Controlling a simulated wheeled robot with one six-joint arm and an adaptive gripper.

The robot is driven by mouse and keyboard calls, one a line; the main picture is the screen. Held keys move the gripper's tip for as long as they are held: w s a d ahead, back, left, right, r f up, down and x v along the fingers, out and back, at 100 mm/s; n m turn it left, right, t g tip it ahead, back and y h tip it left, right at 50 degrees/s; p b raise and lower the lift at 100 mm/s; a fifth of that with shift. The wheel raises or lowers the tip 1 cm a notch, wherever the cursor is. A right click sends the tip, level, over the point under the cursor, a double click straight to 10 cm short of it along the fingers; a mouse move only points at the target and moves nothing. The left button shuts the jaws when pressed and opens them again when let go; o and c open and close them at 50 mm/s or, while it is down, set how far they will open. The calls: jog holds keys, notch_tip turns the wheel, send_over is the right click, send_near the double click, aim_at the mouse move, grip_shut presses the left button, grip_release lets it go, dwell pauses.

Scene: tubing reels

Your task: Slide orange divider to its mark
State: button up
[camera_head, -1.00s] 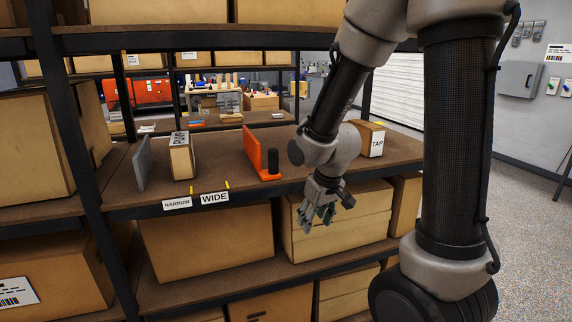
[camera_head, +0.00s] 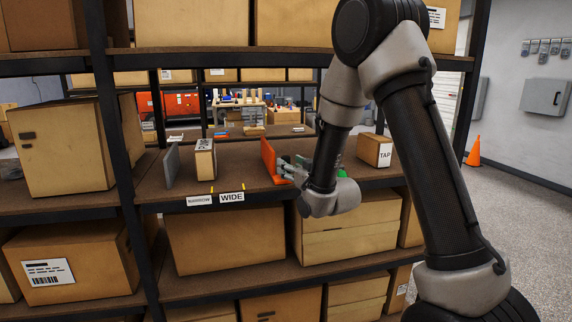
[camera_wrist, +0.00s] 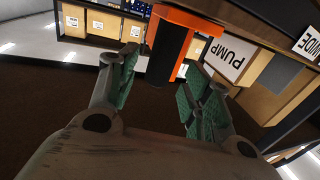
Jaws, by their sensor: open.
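The orange divider (camera_head: 267,160) stands upright on the brown shelf, right of the box with dark lettering. Its orange base and black post (camera_wrist: 167,50) show in the wrist view. My gripper (camera_head: 287,170) is just right of the divider, low over the shelf. In the wrist view my gripper (camera_wrist: 160,68) is open, its green-padded fingers on either side of the post; contact cannot be told. The WIDE label (camera_head: 231,197) and NARROW label (camera_head: 199,201) are on the shelf's front edge, with yellow marks (camera_head: 243,187) above them. The divider is right of both marks.
A grey divider (camera_head: 172,164) and the PUMP box (camera_head: 205,160) stand to the left on the shelf. The TAP box (camera_head: 375,150) stands right of my arm. The shelf between the PUMP box and orange divider is clear. A shelf with boxes is above.

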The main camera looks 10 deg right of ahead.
jog(key=x, duration=0.4)
jog(key=shift+a, duration=0.1)
grip_shut()
